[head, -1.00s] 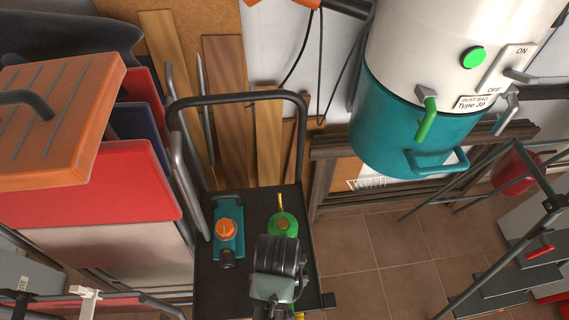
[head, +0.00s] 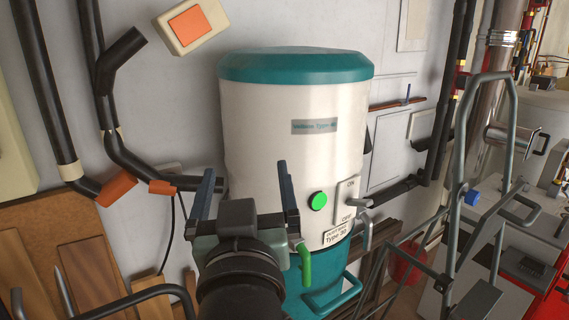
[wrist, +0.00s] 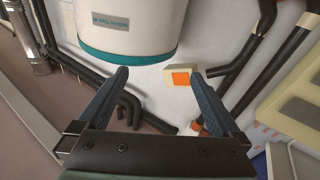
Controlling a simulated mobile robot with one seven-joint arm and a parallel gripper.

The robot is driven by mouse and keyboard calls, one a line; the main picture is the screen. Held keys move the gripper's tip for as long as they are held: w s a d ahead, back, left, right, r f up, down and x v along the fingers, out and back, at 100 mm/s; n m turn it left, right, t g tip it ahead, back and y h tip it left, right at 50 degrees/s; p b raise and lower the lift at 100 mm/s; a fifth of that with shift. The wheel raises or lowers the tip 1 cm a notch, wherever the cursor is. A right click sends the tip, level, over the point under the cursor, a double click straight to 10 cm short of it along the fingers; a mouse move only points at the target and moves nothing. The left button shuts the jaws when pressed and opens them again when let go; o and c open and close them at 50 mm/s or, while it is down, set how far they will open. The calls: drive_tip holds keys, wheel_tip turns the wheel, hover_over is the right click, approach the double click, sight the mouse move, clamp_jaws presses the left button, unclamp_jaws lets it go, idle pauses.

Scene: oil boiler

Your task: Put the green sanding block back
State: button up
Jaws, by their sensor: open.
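I cannot make out a green sanding block in either current view. My gripper (head: 245,170) is raised in front of the big white and teal dust tank, with its two blue-grey fingers spread wide apart. In the wrist view my gripper (wrist: 160,72) is open, and nothing is between the fingers. The green things in the head view are a round button (head: 318,201) and a handle (head: 305,265), both on the tank.
The tank (head: 270,130) stands against the wall. Black pipes (head: 120,155) with orange ends run along its left. A cream box with an orange square (head: 192,25) is on the wall. A grey metal frame (head: 456,190) stands at right. Wooden boards (head: 92,270) lean at lower left.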

drive_tip(key=s+d+r+m+t+h, duration=0.1)
drive_tip(key=s+r+t, duration=0.3)
drive_tip(key=r, duration=0.6)
drive_tip(key=s+d+r+m+t+h, duration=0.1)
drive_tip(key=s+d+r+t, duration=0.2)
drive_tip(key=s+r, duration=0.5)
drive_tip(key=shift+d+r+t, duration=0.35)
drive_tip(key=shift+r+t, duration=0.05)
drive_tip(key=shift+r, duration=0.55)
wheel_tip(320, 180, down, 5)
drive_tip(key=b, duration=0.5)
drive_tip(key=shift+f, duration=0.2)
